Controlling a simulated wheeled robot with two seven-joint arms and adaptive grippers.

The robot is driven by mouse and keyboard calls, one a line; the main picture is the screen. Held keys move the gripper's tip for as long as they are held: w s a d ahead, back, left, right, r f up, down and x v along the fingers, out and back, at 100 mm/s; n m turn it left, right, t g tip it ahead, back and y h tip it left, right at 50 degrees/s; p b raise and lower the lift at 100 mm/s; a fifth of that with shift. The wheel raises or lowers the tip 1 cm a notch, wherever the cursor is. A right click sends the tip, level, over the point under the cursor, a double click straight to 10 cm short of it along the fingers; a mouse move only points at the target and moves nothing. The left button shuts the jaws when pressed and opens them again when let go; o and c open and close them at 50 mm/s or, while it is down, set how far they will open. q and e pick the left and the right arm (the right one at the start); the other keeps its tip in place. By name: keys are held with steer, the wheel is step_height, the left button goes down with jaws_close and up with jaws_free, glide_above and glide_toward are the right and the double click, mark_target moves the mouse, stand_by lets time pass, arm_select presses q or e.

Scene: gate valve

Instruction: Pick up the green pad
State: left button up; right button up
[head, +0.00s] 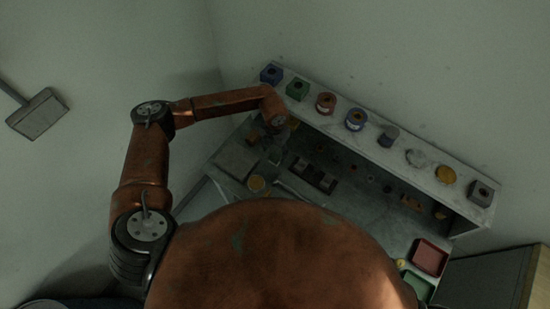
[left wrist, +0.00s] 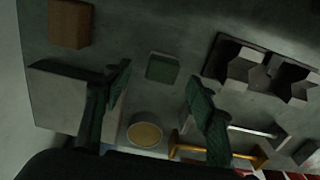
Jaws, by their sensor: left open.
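A small greenish square block, which looks like the green pad (left wrist: 162,67), lies on the grey bench top in the left wrist view. My left gripper (left wrist: 158,80) is open, with one finger on either side of the pad in the picture. It appears above the pad and apart from it; the height of the gap is hard to tell. In the head view my left gripper (head: 274,146) hangs over the left part of the bench, and the pad cannot be made out there. My right gripper is not in view.
A round yellow-topped cup (left wrist: 145,134) stands near the fingers. A brown block (left wrist: 70,24), a grey plate (left wrist: 62,98) and a dark holder with blocks (left wrist: 262,68) are around. A raised shelf (head: 375,150) carries several items behind. Red (head: 430,257) and green trays (head: 417,286) sit at right.

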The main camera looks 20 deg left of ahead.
mark_target(275, 157)
arm_select(q)
step_height(275, 157, down, 4)
steer(key=shift+s+d+r+p, duration=0.15)
steer(key=shift+r+p, duration=0.05)
steer(key=shift+p, duration=0.4)
steer(key=shift+f, duration=0.4)
steer(key=shift+c, duration=0.2)
steer(key=c, duration=1.2)
steer(key=shift+c, duration=0.2)
steer(key=shift+r, duration=0.1)
